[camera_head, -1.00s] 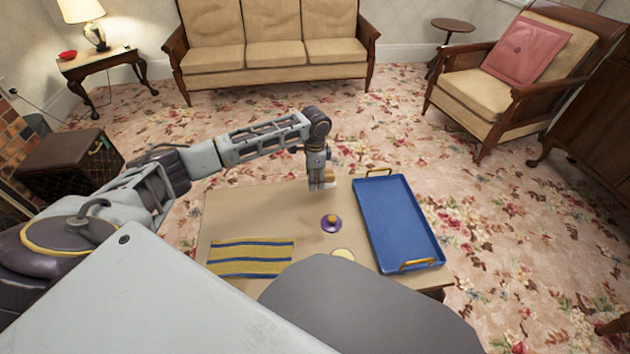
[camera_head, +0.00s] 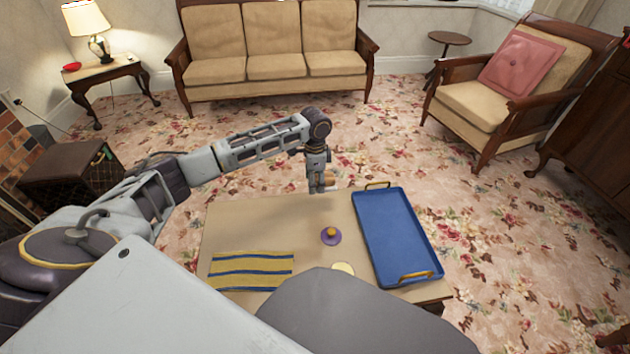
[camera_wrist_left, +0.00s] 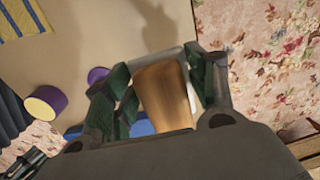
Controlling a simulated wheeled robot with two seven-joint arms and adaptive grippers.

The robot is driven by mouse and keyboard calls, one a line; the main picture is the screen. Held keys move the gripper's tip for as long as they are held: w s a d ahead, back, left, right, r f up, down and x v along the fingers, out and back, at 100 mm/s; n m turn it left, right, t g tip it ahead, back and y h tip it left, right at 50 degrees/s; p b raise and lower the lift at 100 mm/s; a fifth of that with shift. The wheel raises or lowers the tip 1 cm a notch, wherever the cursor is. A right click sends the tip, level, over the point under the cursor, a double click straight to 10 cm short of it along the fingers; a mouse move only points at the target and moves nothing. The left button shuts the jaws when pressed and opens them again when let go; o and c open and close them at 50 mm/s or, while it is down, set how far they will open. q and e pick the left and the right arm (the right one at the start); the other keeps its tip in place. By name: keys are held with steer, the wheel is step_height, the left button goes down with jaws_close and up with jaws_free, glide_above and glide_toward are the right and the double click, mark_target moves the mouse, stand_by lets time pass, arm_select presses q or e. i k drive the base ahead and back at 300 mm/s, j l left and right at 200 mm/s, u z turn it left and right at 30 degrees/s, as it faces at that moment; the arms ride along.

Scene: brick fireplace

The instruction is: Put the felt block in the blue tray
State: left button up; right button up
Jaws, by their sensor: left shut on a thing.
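My left gripper (camera_head: 320,188) is near the far edge of the low table, just left of the tray in the head view. It is shut on the felt block, a brown wooden block with a pale layer, between the dark green finger pads in the left wrist view (camera_wrist_left: 165,95). In the head view only a bit of the block (camera_head: 329,174) shows beside the fingers. The blue tray (camera_head: 395,235), with gold handles, lies on the right side of the table. Only a sliver of blue shows behind the fingers in the wrist view. My right gripper is not in view.
The low table (camera_head: 230,222) carries a striped yellow and blue cloth (camera_head: 252,270) at front left, a purple round thing with an orange knob (camera_head: 331,235) in the middle, and a pale round top (camera_head: 343,268) partly hidden by my body. The tray looks empty.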

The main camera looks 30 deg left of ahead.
mark_target(383, 211)
steer(key=i+l+u, duration=0.1)
steer(key=l, duration=0.3)
steer(key=i+l+u, duration=0.1)
steer(key=l, duration=0.3)
steer(key=i+l+u, duration=0.1)
steer(key=l, duration=0.3)
steer(key=i+l, duration=0.15)
steer(key=l, duration=0.3)
steer(key=u, duration=0.05)
